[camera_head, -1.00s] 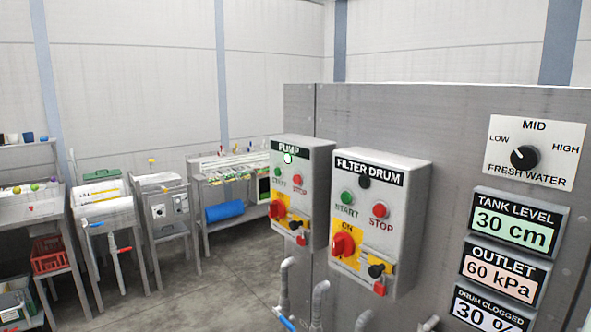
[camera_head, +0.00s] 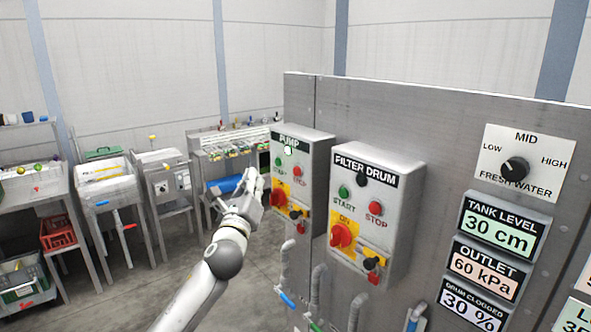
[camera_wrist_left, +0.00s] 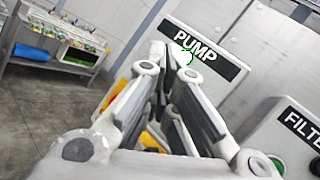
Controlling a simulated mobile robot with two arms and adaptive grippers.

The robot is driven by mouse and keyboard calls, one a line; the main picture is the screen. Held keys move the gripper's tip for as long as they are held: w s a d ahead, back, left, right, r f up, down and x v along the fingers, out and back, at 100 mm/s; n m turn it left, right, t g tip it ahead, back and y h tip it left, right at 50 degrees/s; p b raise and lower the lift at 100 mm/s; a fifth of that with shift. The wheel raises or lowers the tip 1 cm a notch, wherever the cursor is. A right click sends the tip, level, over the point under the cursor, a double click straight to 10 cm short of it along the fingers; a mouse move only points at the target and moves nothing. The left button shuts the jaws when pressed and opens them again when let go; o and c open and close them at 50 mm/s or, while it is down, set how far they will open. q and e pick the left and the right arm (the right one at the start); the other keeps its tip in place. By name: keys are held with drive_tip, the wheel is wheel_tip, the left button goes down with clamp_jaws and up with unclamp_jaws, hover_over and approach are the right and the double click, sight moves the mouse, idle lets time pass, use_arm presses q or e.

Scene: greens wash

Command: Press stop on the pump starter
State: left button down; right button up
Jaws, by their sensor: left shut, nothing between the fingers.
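The pump starter box (camera_head: 312,165) hangs on the grey panel, with a PUMP label, a lit lamp (camera_head: 288,150), a green start button (camera_head: 279,161), a red STOP button (camera_head: 299,171) and a red switch on yellow. My left gripper (camera_head: 259,178) is in front and left of the box, shut and empty, apart from the stop button as far as I can tell. In the left wrist view, the shut fingers (camera_wrist_left: 170,58) point at the box just below the PUMP label (camera_wrist_left: 201,46) and hide its buttons. My right gripper is not in view.
The FILTER DRUM starter box (camera_head: 395,225) stands to the right with its own START and STOP buttons. A fresh water knob (camera_head: 514,169) and displays are farther right. Pipes with blue-handled valves (camera_head: 286,299) lie below. Benches (camera_head: 165,185) stand at the left; floor between is open.

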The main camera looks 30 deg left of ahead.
sight(297, 172)
use_arm(q)
drive_tip(key=shift+w+f, duration=0.1)
drive_tip(key=shift+w, duration=0.1)
drive_tip(key=w+d+b, duration=0.2)
drive_tip(key=w+d, duration=0.1)
drive_tip(key=w, duration=0.5)
drive_tip(key=shift+d, duration=0.15)
drive_tip(key=shift+s, duration=0.1)
idle(0.8)
idle(0.6)
drive_tip(key=shift+w+d, duration=0.2)
drive_tip(key=shift+w, duration=0.2)
